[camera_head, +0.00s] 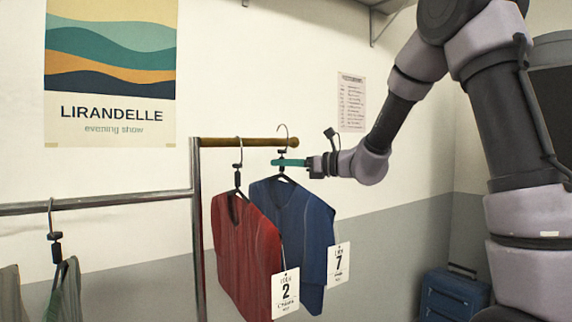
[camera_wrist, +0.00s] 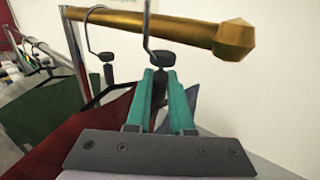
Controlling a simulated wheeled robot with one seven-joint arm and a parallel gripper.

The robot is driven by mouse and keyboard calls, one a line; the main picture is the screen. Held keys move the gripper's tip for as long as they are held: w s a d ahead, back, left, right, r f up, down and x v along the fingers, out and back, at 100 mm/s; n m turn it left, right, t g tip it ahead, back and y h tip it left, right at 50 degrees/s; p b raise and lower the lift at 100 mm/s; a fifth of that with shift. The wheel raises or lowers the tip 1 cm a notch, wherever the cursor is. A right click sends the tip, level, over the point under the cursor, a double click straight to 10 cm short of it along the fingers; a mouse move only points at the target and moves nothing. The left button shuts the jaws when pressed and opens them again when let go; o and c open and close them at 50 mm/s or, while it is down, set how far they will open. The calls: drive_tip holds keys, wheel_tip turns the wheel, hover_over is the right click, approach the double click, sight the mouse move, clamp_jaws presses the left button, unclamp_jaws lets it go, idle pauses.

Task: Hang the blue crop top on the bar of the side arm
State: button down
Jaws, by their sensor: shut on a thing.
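The blue crop top (camera_head: 305,225) hangs from a black hanger (camera_head: 283,178) with a tag marked 7. My gripper (camera_head: 288,162), with teal fingers, is shut on the hanger's neck just below its hook. In the wrist view the fingers (camera_wrist: 163,78) close at the dark block of the hanger (camera_wrist: 163,58). The brass bar of the side arm (camera_head: 262,143) runs right from the rail post and also shows in the wrist view (camera_wrist: 185,28). The hook's top is above the bar's height, near its knobbed end. I cannot tell whether the hook rests on the bar.
A red top (camera_head: 245,240) with tag 2 hangs on the same bar, left of the blue one and partly overlapping it. A metal rail (camera_head: 110,202) with grey-green garments is at left. A blue suitcase (camera_head: 452,295) stands at lower right.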

drive_tip(key=shift+w+a, duration=0.6)
drive_tip(key=shift+w, duration=0.3)
drive_tip(key=shift+f, duration=1.3)
drive_tip(key=c, duration=0.7)
unclamp_jaws()
drive_tip(key=shift+d, duration=0.1)
